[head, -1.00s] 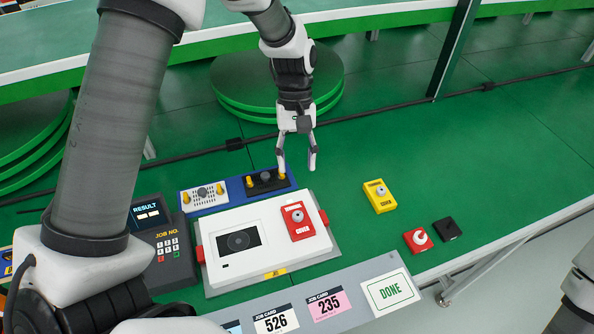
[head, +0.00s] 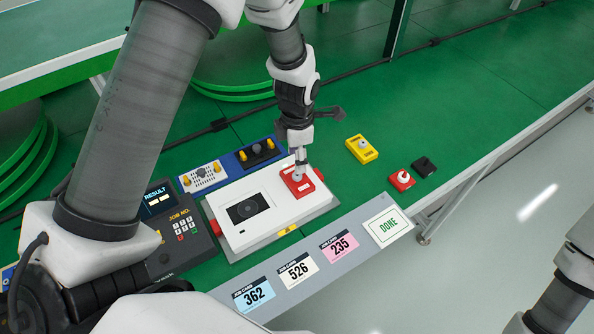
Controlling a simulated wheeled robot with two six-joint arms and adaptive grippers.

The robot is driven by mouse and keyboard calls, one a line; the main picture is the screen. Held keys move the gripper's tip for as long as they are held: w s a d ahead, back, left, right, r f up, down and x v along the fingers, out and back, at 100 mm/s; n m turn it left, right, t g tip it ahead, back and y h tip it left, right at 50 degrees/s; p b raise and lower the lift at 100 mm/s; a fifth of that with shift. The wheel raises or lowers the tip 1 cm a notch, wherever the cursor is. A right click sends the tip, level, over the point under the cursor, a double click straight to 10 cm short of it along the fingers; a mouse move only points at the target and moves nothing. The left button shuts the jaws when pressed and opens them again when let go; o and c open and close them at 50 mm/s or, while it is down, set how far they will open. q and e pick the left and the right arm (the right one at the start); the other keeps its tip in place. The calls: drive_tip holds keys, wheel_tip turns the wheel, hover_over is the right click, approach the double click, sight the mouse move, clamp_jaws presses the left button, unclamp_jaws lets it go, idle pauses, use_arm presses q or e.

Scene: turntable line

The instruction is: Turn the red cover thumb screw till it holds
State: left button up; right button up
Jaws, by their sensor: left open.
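The red cover (head: 308,188) lies on the right part of the white device (head: 262,222). Its grey thumb screw (head: 297,177) is partly hidden by my gripper. My left gripper (head: 299,172) points down at the screw, with its fingertips at or just above it. It is seen nearly edge-on, its fingers overlapping; it is open, and whether a finger touches the screw cannot be told. My right gripper is out of view.
A yellow cover (head: 358,153), a red part with a white knob (head: 398,184) and a black block (head: 425,166) lie to the right. A blue fixture (head: 230,172) stands behind the device. A job-number panel (head: 172,222) is left, and a card strip (head: 316,269) is in front.

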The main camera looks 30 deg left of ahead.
sight(297, 176)
use_arm(q)
drive_tip(key=f, duration=0.5)
drive_tip(key=shift+w+f+p, duration=0.15)
drive_tip(key=shift+w+p, duration=0.05)
drive_tip(key=shift+p, duration=0.15)
drive_tip(key=shift+s+f, duration=0.2)
drive_tip(key=shift+f, duration=0.3)
drive_tip(key=shift+w+f, duration=0.1)
